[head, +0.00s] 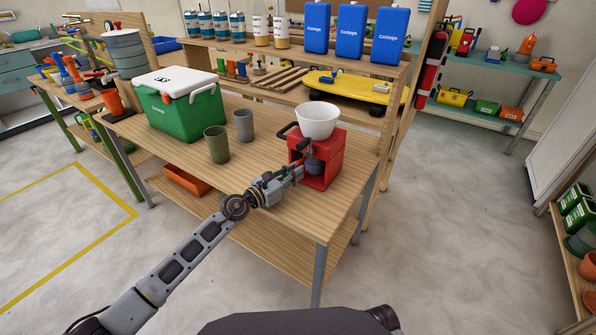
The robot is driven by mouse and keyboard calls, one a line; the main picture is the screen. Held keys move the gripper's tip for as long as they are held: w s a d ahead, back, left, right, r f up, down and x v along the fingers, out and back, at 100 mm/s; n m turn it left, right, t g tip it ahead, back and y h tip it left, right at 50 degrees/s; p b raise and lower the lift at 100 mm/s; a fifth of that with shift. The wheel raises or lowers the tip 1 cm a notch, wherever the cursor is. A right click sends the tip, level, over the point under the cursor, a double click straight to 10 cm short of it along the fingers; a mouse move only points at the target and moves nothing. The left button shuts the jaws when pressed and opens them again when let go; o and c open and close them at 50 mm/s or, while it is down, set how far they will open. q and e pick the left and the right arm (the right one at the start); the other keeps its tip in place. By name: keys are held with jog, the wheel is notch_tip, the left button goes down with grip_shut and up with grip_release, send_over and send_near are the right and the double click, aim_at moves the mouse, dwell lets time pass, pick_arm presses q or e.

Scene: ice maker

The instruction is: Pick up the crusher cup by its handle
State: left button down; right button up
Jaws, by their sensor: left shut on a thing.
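The red ice crusher (324,150) stands on the wooden table near its right end, with a white bowl-shaped hopper (317,120) on top and a dark crank at its upper left. The dark grey crusher cup (315,166) sits upright in the crusher's open front, under the hopper. My left gripper (296,174) reaches in from the lower left and is shut at the cup's left side, on its handle. The fingers mostly hide the handle. I cannot tell whether the cup touches the crusher's base. My right gripper is not in view.
An olive cup (216,145) and a grey cup (243,126) stand left of the crusher. A green cooler (180,108) with a white lid is farther left. A shelf behind holds blue jugs (351,32) and a yellow board (352,87). The table's front middle is clear.

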pick_arm(q)
jog(key=shift+a+r, duration=0.15)
dwell(0.5)
jog(key=shift+v, duration=2.5)
jog(key=shift+b+v, duration=0.4)
jog(key=shift+v, duration=2)
jog(key=shift+b+v, duration=0.5)
jog(key=shift+v, duration=1)
